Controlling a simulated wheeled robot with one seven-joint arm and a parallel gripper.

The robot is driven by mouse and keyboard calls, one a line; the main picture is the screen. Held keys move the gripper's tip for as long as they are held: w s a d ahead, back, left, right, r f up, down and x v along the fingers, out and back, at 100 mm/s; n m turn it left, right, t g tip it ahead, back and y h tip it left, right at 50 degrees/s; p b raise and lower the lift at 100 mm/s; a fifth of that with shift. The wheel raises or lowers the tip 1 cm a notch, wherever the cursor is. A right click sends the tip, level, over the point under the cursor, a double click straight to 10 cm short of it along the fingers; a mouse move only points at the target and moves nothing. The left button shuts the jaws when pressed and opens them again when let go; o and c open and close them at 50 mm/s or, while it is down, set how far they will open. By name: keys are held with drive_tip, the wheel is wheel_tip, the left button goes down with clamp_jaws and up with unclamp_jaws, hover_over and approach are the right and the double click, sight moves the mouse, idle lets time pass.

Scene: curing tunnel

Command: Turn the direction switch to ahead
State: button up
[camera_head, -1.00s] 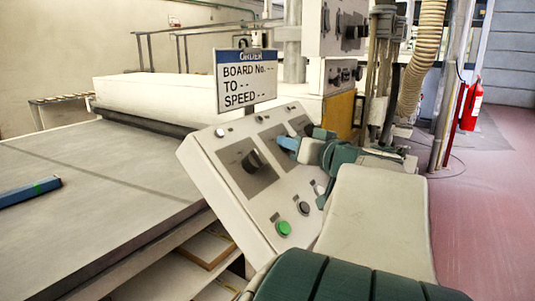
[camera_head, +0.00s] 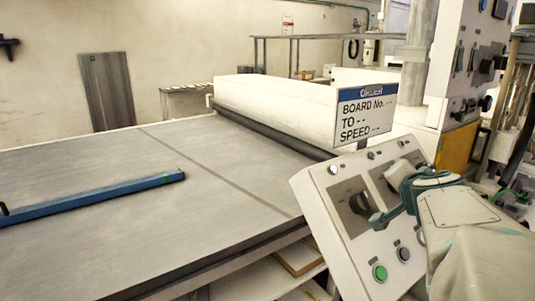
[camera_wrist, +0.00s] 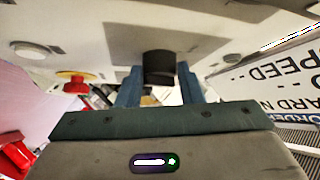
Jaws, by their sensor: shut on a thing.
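A sloped, light console (camera_head: 325,215) stands at the right in the head view, with dark switch panels. A black rotary knob (camera_head: 360,203) sits on its left panel; its label is too small to read, so I cannot tell its setting. My gripper (camera_head: 377,220) reaches it from the right, with the fingertips at the knob. In the wrist view the black knob (camera_wrist: 160,65) lies between the two blue fingers of my gripper (camera_wrist: 160,88), which are shut on it. The middle panel is partly hidden behind my gripper.
A green button (camera_head: 380,272) and a black button (camera_head: 403,254) sit low on the console. A sign (camera_head: 365,115) stands behind it. A wide flat table (camera_head: 130,195) with a blue bar (camera_head: 100,197) fills the left. A red mushroom button (camera_wrist: 75,82) shows in the wrist view.

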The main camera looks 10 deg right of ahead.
drive_tip(key=shift+w+a+r+m+g+h+p, duration=0.15)
drive_tip(key=shift+m+g+p, duration=0.4)
drive_tip(key=shift+p, duration=1.45)
drive_tip(key=shift+s+d+r+m+g+h+p, duration=0.1)
drive_tip(key=shift+r+m+g+p, duration=0.4)
drive_tip(key=shift+p, duration=1.55)
drive_tip(key=shift+w+a+f+m+g+h+p, duration=0.1)
drive_tip(key=shift+m+g+p, duration=0.45)
drive_tip(key=shift+p, duration=1.45)
drive_tip(key=m+p, duration=0.1)
drive_tip(key=p, duration=0.2)
drive_tip(key=shift+g+p, duration=0.3)
drive_tip(key=shift+m+p, duration=0.3)
drive_tip(key=shift+p, duration=0.15)
drive_tip(key=shift+w+f+m+g+p, duration=0.1)
drive_tip(key=shift+f+m+g+p, duration=0.25)
drive_tip(key=shift+p, duration=0.55)
drive_tip(key=o, duration=1)
drive_tip(key=shift+c, duration=0.2)
drive_tip(key=shift+r, duration=0.15)
